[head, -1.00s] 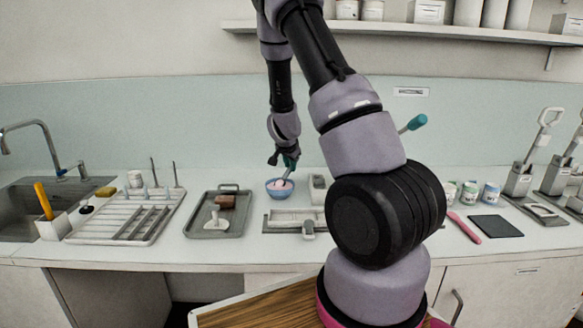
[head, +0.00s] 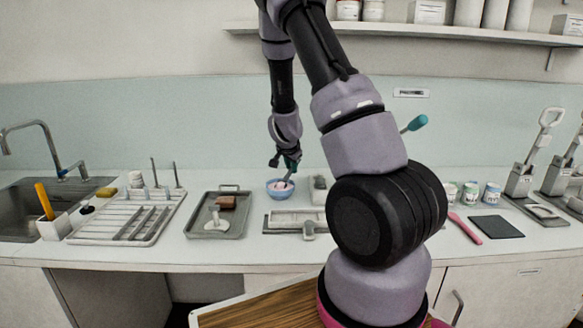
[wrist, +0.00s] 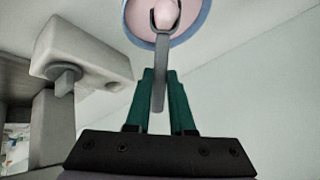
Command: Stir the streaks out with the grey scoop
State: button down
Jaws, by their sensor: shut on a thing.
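A small blue bowl (head: 280,194) with pale pink cream (head: 278,186) in it stands on the counter, left of my arm in the head view. In the wrist view the bowl (wrist: 204,22) shows at the top, cut by the frame edge, with the cream (wrist: 136,20) inside. My gripper (wrist: 160,76) has green fingers shut on the handle of the grey scoop (wrist: 160,88). The scoop also shows in the head view (head: 289,174), slanting down into the bowl. Its head lies at the cream. Whether streaks remain is too small to tell.
A grey tray (head: 204,233) with a brown block and a white tool lies left of the bowl. A white drying rack (head: 150,224) stands further left beside the sink (head: 18,212). A pale block-like fixture (wrist: 85,48) stands close by in the wrist view.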

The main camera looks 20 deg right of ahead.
notch_tip(320, 180, up, 6)
jog(key=shift+r, duration=0.25)
dwell(0.8)
jog(key=shift+s, duration=0.1)
dwell(0.4)
